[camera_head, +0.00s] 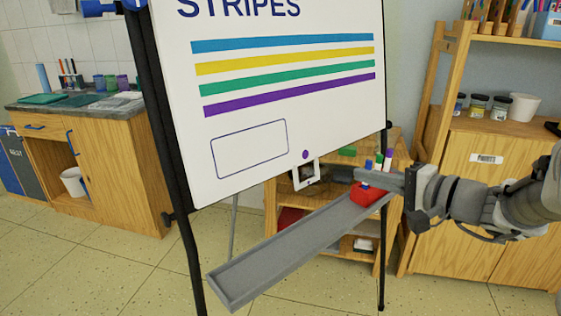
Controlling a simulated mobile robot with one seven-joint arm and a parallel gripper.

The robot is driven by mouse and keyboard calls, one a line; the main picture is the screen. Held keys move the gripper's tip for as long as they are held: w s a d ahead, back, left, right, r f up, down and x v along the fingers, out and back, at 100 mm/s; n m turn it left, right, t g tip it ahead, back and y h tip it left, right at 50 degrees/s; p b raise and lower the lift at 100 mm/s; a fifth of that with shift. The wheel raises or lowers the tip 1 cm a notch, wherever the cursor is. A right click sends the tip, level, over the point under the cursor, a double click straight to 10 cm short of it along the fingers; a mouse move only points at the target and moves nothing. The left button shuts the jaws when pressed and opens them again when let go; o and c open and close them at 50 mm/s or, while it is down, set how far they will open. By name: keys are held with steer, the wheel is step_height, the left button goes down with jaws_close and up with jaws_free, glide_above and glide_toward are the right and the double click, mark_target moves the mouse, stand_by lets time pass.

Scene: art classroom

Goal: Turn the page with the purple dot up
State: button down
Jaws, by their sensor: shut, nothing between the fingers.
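The flip-chart page (250,130) is white and hangs flat on a black easel. It carries the word STRIPES, several coloured stripes and an empty outlined box. A small purple dot (305,154) sits near its lower edge. A white square loop tab (306,175) hangs at the lower edge just under the dot.
Wooden shelves (440,90) stand right, a counter (100,150) left. The floor at front left is clear.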

steer(key=w+a+f, duration=0.4)
steer(key=w+f, duration=0.1)
steer(key=shift+f, duration=0.4)
steer(key=shift+w, duration=0.1)
steer(key=c, duration=0.9)
jaws_free()
steer(key=shift+d, duration=0.15)
steer(key=shift+v, duration=6)
